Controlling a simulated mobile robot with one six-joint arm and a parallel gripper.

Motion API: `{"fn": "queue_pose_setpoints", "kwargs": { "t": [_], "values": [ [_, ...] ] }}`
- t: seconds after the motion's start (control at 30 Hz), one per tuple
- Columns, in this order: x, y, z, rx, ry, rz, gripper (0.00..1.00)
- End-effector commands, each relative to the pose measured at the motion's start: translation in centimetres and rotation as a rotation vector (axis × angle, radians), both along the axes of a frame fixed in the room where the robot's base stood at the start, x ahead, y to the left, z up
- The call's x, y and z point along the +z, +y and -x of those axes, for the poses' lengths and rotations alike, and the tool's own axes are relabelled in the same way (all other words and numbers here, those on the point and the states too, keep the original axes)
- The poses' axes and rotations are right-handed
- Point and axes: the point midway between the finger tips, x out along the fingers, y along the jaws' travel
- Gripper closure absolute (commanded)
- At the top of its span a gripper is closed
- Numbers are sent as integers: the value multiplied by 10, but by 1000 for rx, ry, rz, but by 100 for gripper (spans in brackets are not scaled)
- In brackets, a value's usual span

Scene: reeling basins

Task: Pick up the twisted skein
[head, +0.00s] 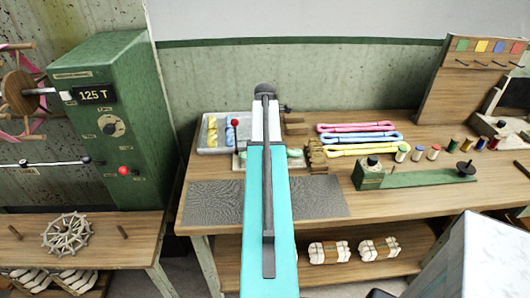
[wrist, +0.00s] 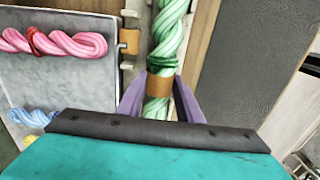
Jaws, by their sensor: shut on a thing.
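The twisted skein, green and white with a tan paper band (wrist: 159,88), runs up the middle of the wrist view (wrist: 169,35). My gripper (wrist: 160,97) has its purple fingers on either side of the skein at the band and is shut on it. The skein's near end is hidden behind the gripper body. In the head view my arm hides the gripper, and a short green piece of skein (head: 295,153) shows just right of the arm. I cannot tell whether the skein is clear of the surface below.
A grey tray (head: 213,150) left of the arm holds yellow and blue skeins; the wrist view also shows a pink skein (wrist: 60,43). Pink, blue and yellow hanks (head: 358,138) lie to the right. A grey mat (head: 320,197) at the table front is bare.

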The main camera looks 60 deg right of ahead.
Motion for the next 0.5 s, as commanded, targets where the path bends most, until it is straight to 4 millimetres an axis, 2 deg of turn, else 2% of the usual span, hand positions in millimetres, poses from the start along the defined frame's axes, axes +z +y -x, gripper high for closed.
{"fn": "queue_pose_setpoints", "kwargs": {
  "t": [0.37,0.5],
  "values": [
    [27,-1,-1,0,-1,2,94],
    [28,8,12,0,-1,1,94]
  ]
}}
